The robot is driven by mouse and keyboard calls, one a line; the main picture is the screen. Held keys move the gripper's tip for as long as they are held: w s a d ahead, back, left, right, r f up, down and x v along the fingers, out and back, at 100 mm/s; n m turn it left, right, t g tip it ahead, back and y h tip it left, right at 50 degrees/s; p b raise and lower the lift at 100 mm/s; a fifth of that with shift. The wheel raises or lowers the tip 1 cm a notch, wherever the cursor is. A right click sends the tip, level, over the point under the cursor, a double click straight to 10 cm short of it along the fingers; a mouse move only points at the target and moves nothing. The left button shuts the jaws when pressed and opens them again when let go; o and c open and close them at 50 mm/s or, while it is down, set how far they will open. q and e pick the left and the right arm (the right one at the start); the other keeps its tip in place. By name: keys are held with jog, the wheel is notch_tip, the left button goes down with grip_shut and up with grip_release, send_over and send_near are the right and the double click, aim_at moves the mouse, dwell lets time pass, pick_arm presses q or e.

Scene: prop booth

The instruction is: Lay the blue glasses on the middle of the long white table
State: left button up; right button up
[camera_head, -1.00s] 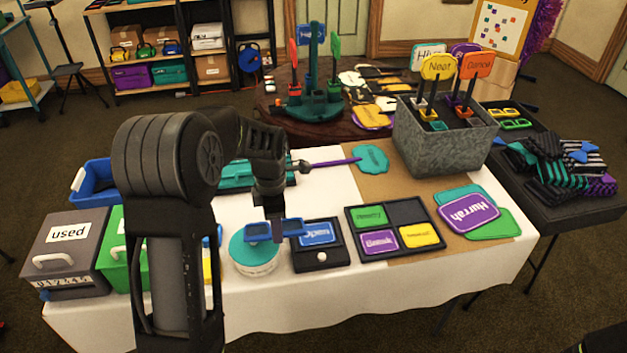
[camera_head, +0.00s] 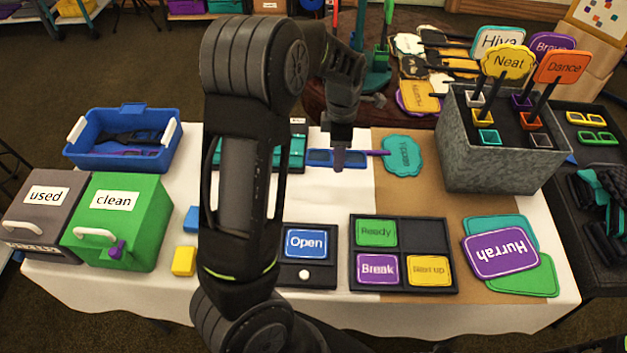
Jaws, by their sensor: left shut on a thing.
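The blue glasses (camera_head: 322,157) are between the fingers of my left gripper (camera_head: 338,162), which is shut on them. They are over the white part of the long table (camera_head: 335,200), between the teal case (camera_head: 292,153) and the teal sign (camera_head: 402,155). I cannot tell whether they touch the cloth. My left arm crosses the middle of the view and hides part of the table. My right gripper is not in view.
A small black box marked Open (camera_head: 305,243) and a black tray of signs (camera_head: 403,285) stand in front. A blue bin (camera_head: 123,165), a green box (camera_head: 115,210) and a grey box (camera_head: 38,205) are at left. A metal planter (camera_head: 500,165) stands at right.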

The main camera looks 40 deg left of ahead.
pick_arm(q)
send_over(336, 186)
jog(key=shift+f+p, duration=0.35)
jog(key=shift+f, duration=2.8)
jog(key=shift+f, duration=1.85)
jog(key=shift+f, duration=0.1)
jog(key=shift+f, duration=0.2)
jog(key=o, duration=1.3)
jog(key=shift+r, duration=0.1)
jog(key=shift+o, duration=0.2)
